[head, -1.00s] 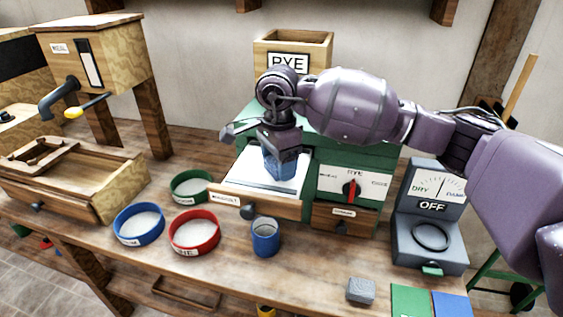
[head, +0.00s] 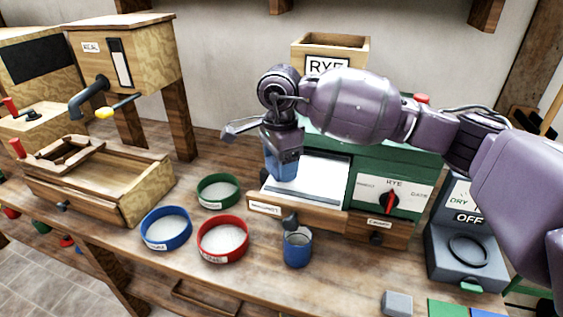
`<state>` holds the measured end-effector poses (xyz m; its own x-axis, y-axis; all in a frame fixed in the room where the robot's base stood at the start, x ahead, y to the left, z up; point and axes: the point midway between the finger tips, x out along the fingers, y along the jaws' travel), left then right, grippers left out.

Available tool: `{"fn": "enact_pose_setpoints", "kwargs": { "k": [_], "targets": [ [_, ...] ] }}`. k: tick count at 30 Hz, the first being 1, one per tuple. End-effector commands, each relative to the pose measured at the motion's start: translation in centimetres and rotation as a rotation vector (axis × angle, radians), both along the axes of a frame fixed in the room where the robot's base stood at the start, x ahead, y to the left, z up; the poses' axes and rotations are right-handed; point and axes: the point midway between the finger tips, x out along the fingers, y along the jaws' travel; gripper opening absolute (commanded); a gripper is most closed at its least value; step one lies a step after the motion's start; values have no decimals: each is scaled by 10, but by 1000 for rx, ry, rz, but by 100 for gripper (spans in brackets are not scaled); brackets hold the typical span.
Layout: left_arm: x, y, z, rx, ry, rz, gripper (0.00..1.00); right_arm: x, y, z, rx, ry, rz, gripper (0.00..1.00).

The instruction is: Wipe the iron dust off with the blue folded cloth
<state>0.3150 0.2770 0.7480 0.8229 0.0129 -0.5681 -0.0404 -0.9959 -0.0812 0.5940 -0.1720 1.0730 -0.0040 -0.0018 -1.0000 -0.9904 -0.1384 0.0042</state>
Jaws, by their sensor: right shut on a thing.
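My right gripper (head: 283,148) is shut on the blue folded cloth (head: 283,168) and points down. The cloth is at the left end of the pale flat plate (head: 321,178) on the front of the green mill (head: 398,165). I cannot tell whether the cloth touches the plate. The plate's bare right part looks pale, with a darker strip along its back edge. I cannot make out iron dust on it; the cloth and gripper hide its left end. My left gripper is not in view.
A blue cup (head: 297,248) stands before the mill's wooden front. Green (head: 218,190), blue (head: 166,228) and red (head: 222,239) round sieves lie to the left. A grey meter reading OFF (head: 468,240) stands right, a grey block (head: 397,302) at the front.

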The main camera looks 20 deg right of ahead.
Motion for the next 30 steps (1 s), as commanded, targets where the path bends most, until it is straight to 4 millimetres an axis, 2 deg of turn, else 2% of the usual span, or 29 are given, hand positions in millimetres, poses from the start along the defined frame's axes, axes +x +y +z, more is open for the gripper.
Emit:
{"fn": "enact_pose_setpoints", "kwargs": {
  "k": [1,2,18,23,30],
  "targets": [
    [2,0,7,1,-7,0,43,0,0,17,1,-9,-1,40],
    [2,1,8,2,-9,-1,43,-1,0,25,1,-10,0,40],
    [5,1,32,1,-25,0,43,-8,0,71,0,-6,-9,40],
    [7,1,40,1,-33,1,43,-9,0,80,1,-4,-11,40],
    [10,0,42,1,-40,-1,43,-10,0,80,0,-2,-11,40]
  ]
}}
